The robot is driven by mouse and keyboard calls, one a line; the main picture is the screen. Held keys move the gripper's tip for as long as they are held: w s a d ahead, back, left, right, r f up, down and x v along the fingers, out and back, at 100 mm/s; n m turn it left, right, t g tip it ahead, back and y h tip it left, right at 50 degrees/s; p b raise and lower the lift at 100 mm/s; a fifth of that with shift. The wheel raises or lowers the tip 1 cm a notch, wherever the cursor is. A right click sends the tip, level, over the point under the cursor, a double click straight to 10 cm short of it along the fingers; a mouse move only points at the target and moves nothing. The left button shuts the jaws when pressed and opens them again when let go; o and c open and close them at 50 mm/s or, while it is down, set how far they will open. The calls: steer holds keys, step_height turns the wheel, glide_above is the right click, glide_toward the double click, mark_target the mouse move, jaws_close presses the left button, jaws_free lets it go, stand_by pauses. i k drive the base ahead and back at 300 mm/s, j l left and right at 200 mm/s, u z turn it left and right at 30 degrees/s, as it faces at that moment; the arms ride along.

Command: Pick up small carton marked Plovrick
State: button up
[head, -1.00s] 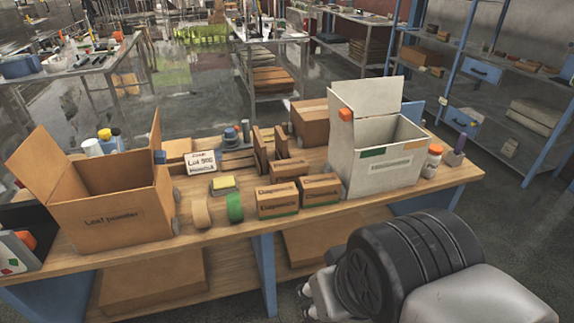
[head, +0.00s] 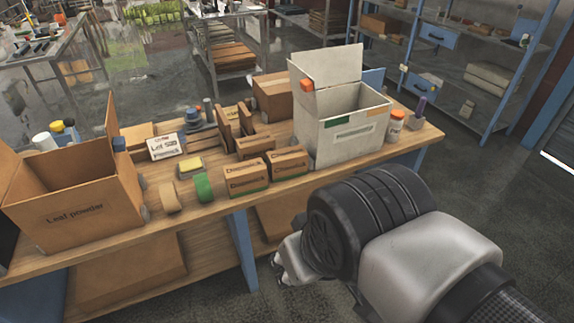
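Three small brown cartons stand together mid-bench: a front left one (head: 245,179) and a front right one (head: 289,162), both with green lower edges, and one behind (head: 255,146). Dark print shows on their faces, but it is too small to read surely, so I cannot tell which is marked Plovrick. My gripper (head: 278,271) shows only in part at the lower middle, beyond the dark wrist joint, in front of the bench and apart from the cartons. Its fingers are too small and hidden to judge.
A large open carton marked Leaf powder (head: 75,210) stands left, an open white box (head: 340,125) right. A green tape roll (head: 204,187), a tan roll (head: 170,197), a yellow-topped block (head: 190,167) and a white lot card (head: 165,147) lie between. An orange-capped bottle (head: 395,127) stands far right.

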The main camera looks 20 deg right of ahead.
mark_target(254, 146)
steer(key=i+l+u, duration=0.25)
steer(key=i+l, duration=0.2)
steer(key=i, duration=0.3)
steer(key=i+l+u, duration=0.3)
steer(key=i+l, duration=0.35)
steer(key=i, duration=0.05)
